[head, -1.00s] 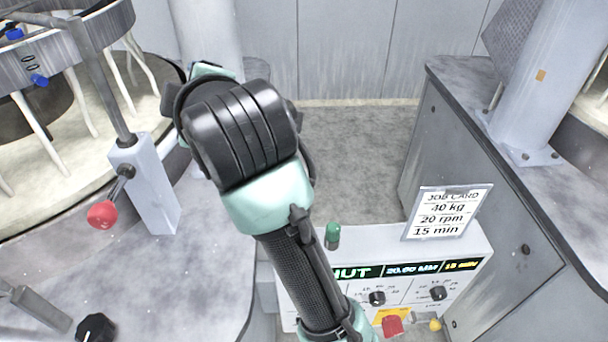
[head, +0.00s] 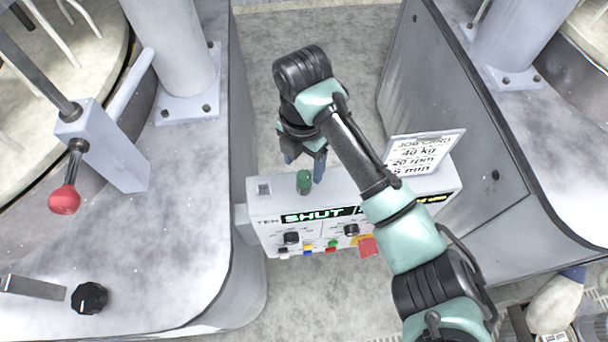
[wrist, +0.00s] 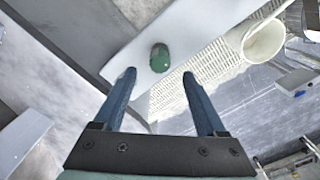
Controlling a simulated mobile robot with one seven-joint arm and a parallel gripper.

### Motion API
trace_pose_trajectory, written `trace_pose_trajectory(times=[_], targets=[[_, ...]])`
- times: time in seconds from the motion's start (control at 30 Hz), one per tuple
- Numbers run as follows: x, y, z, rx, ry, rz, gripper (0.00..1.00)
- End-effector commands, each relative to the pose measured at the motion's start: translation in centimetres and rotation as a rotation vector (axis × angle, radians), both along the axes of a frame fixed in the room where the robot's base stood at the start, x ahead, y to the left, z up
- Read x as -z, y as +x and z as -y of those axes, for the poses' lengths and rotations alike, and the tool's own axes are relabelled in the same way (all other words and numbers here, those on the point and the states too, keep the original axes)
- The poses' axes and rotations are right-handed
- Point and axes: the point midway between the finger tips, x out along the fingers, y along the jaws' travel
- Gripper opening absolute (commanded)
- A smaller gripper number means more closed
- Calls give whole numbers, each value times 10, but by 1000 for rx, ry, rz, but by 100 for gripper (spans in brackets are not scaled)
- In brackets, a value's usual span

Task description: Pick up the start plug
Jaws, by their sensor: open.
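The start plug is likely the green-topped plug (head: 304,181) standing upright on top of the white control box (head: 352,192), near its left end. It also shows in the wrist view (wrist: 160,58), between and beyond the two blue fingertips. My gripper (head: 305,168) is open and empty, just behind the plug in the head view. In the wrist view my gripper (wrist: 158,78) has its fingers apart, one on each side of the plug's line, and they do not appear to touch it. The plug's lower end is hidden in the wrist view.
A job card (head: 422,153) stands on the box's right part, close to my arm. A red button (head: 368,247) is on the box front. Grey machine housings (head: 190,230) flank the box on both sides.

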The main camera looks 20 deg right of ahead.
Motion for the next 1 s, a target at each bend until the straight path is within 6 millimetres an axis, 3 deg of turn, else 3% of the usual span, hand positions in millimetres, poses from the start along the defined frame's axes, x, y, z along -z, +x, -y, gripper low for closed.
trace_pose_trajectory(times=[0.17, 0.43, 0.73, 1.0], targets=[[11, 0, 1, 1, 1, -2, 74], [50, 1, 3, 0, 0, -1, 74], [56, 1, 3, -1, 0, 2, 74], [55, 1, 3, 0, 0, 2, 25]])
